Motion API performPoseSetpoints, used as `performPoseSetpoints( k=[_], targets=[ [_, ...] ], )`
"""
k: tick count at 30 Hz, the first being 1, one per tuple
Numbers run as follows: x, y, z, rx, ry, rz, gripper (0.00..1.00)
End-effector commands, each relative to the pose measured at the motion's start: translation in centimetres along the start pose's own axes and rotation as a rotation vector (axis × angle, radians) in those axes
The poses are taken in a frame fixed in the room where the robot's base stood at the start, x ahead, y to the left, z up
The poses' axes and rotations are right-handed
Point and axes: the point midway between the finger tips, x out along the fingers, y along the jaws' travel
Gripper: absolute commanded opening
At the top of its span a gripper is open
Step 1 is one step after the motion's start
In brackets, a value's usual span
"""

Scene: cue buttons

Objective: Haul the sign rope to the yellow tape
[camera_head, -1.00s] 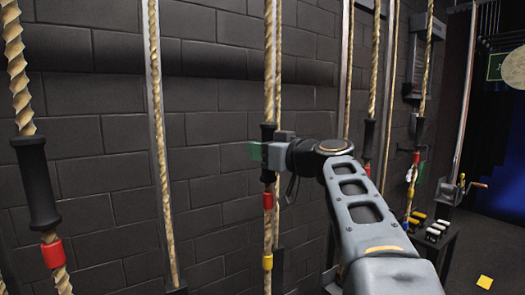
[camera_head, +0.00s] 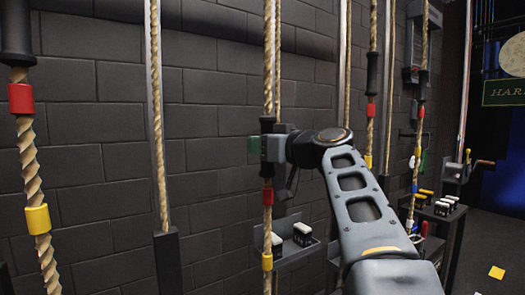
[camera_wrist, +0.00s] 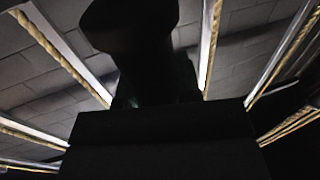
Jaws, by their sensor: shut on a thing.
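Several twisted tan ropes hang along the dark brick wall. My gripper (camera_head: 266,148) is shut on the black handle (camera_head: 267,126) of the middle rope (camera_head: 268,60). Below it, this rope carries a red band (camera_head: 267,195) and, lower, yellow tape (camera_head: 267,262). A green patch (camera_head: 253,145) shows beside the jaws. A dark sign with "HAR" lettering (camera_head: 505,92) hangs at the right, cut off by the frame edge. The wrist view is mostly dark; a large black shape hides the grasp there.
A near rope (camera_head: 30,150) at left and another (camera_head: 388,50) at right have similar red and yellow bands. A small shelf with switches (camera_head: 290,250) is behind the held rope. A side table (camera_head: 440,210) stands at right. A yellow floor mark (camera_head: 497,272) lies on open floor.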

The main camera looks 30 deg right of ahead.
Motion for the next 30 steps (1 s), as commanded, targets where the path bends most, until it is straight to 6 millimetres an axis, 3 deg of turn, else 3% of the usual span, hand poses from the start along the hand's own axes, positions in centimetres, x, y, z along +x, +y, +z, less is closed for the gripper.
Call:
performPoseSetpoints(
  k=[1,12,21,30],
  targets=[
    [0.1,0.1,3.3,0.002,-0.006,-0.002,0.00],
    [0.0,0.0,10.6,0.001,-0.006,-0.002,0.00],
    [0.0,0.0,13.2,0.000,-0.005,-0.002,0.00],
    [0.0,0.0,13.4,0.001,-0.003,-0.001,0.00]
  ],
)
